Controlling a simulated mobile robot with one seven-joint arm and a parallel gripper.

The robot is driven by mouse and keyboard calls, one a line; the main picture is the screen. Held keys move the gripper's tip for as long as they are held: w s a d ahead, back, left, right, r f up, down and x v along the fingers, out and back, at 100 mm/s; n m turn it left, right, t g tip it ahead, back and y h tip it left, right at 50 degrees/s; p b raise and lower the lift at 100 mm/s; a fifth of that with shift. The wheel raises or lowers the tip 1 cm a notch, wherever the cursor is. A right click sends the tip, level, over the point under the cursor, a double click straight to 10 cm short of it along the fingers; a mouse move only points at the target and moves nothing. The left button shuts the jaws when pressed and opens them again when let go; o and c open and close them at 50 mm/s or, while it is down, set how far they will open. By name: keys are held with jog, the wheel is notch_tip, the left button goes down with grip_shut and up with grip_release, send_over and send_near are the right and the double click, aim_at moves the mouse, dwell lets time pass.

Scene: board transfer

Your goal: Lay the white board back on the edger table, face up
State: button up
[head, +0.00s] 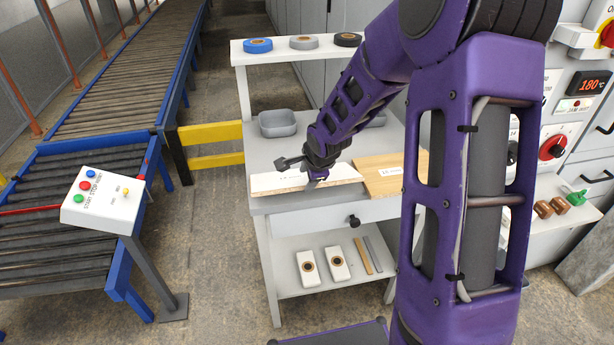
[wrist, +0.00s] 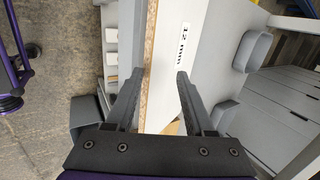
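The white board (head: 268,183) lies flat at the front of the edger table (head: 262,152), white face up with a small label. It also shows in the wrist view (wrist: 170,60), with a "12 mm" label and a raw chipboard edge. My gripper (head: 317,177) is at the board's front edge, toward its right part. In the wrist view my gripper (wrist: 160,76) has its fingers apart, one outside the chipboard edge and one over the white face. I cannot tell whether either finger touches the board.
A wood-coloured board (head: 392,172) lies just right of the white board. A grey bin (head: 278,123) stands behind. Tape rolls (head: 304,42) sit on the upper shelf. A roller conveyor (head: 125,60) and control box (head: 103,198) are at left. A drawer knob (head: 354,221) sticks out below.

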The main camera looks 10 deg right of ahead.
dwell(0.3)
jog(key=s, duration=0.1)
jog(key=s+r, duration=0.1)
jog(key=s, duration=0.1)
jog(key=shift+d+r, duration=0.15)
jog(key=shift+d, duration=0.05)
jog(key=o, duration=0.6)
jog(key=shift+c, duration=0.2)
notch_tip(320, 180, up, 8)
jog(key=s, duration=0.1)
jog(key=shift+s+f, duration=0.2)
jog(key=shift+s, duration=0.05)
